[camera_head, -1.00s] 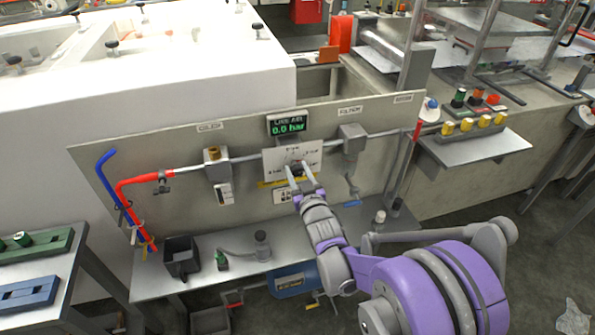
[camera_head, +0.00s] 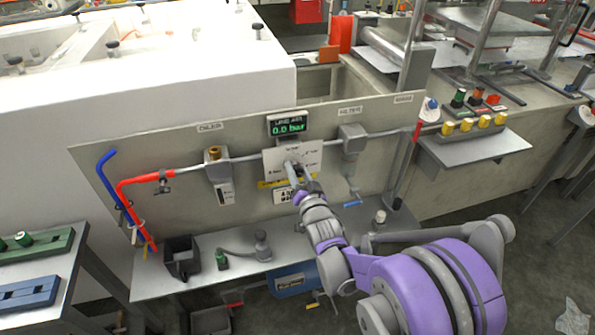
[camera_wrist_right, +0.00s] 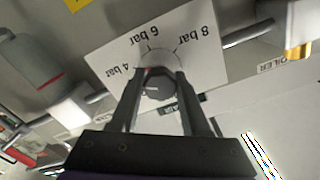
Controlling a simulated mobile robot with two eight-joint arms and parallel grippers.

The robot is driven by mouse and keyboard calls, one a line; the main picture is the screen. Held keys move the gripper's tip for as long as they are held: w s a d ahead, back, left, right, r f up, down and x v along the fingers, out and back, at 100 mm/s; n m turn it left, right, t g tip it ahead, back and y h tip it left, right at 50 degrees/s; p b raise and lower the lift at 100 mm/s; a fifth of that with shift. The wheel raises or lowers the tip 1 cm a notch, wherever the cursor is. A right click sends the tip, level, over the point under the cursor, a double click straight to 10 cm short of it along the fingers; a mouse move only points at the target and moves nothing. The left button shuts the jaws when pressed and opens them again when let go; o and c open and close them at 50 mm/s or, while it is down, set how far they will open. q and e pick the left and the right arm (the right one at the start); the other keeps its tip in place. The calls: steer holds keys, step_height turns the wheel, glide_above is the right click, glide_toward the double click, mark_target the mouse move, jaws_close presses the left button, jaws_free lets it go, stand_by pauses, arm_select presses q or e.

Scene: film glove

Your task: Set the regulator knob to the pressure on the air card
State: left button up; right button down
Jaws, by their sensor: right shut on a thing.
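The regulator knob (camera_wrist_right: 157,88) is a grey round knob on a white dial plate (camera_head: 311,158), which is marked 4, 6 and 8 bar in the right wrist view (camera_wrist_right: 207,68). A small red mark shows at the knob's edge near the 4 bar label. My right gripper (camera_head: 293,168) is shut on the knob, one finger on each side, as the right wrist view (camera_wrist_right: 160,80) also shows. The display (camera_head: 289,127) above reads 0.0 bar. The air card (camera_head: 284,196) hangs below the plate, partly hidden by my gripper; its text is too small to read surely. My left gripper is out of view.
A pipe with an oiler (camera_head: 216,165) on the left and a filter (camera_head: 352,140) on the right runs along the panel (camera_head: 120,160). Below is a metal shelf (camera_head: 215,255) with a black bin (camera_head: 182,256) and small fittings. A blue lever (camera_head: 353,204) hangs right of my gripper.

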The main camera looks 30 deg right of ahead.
stand_by(0.4)
steer(key=shift+c, duration=1.9)
jaws_free()
steer(key=shift+s, duration=0.1)
steer(key=v, duration=1)
steer(key=shift+s, duration=0.35)
steer(key=shift+a, duration=0.1)
